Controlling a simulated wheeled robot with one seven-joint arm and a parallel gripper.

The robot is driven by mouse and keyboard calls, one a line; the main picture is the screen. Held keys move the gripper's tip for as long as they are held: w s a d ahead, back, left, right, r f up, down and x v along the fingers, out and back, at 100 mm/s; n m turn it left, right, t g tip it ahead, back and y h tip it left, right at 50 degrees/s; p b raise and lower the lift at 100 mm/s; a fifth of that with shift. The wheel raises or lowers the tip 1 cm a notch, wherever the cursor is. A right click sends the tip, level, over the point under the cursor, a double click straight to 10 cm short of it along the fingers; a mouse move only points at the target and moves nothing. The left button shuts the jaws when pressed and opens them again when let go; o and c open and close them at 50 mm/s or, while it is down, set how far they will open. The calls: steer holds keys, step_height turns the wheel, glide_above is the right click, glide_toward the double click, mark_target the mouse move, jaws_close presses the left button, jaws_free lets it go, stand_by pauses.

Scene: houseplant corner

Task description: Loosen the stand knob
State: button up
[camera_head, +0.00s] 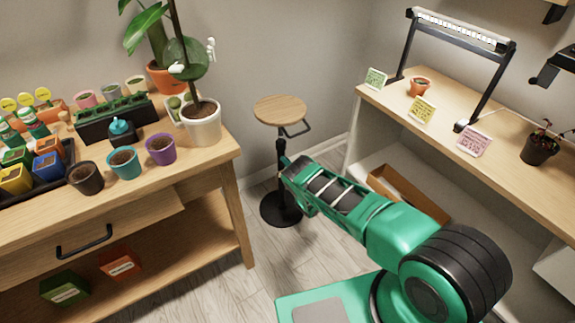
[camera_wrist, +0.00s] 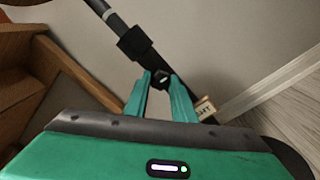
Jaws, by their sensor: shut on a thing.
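The stand (camera_head: 280,110) has a round wooden top, a black pole and a round black base on the floor between the two benches. In the wrist view its dark pole (camera_wrist: 117,25) runs diagonally and carries a thicker black collar (camera_wrist: 134,43). A small dark knob (camera_wrist: 161,77) shows beside the collar, between the fingertips. My gripper (camera_wrist: 161,82) has its two green fingers shut on this knob. In the head view my gripper (camera_head: 286,161) reaches the stand's pole below the top, and the knob is hidden there.
A small lettered tag (camera_wrist: 205,107) is near the right finger. The left bench (camera_head: 225,150) holds several pots, a white-potted plant (camera_head: 203,128) near its right edge. The right bench (camera_head: 395,110) has a lamp and cards, with an open box (camera_head: 385,183) below. Floor is clear around the base.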

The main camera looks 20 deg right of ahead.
steer(key=shift+s+d+f+n, duration=0.15)
steer(key=shift+s+f+n, duration=0.05)
steer(key=shift+f+n, duration=0.25)
steer(key=shift+d+r, duration=0.1)
steer(key=o, duration=1)
steer(key=shift+w+n, duration=0.1)
steer(key=shift+n, duration=0.15)
steer(key=shift+r, duration=0.1)
steer(key=shift+v, duration=5.3)
steer(key=shift+w, duration=0.1)
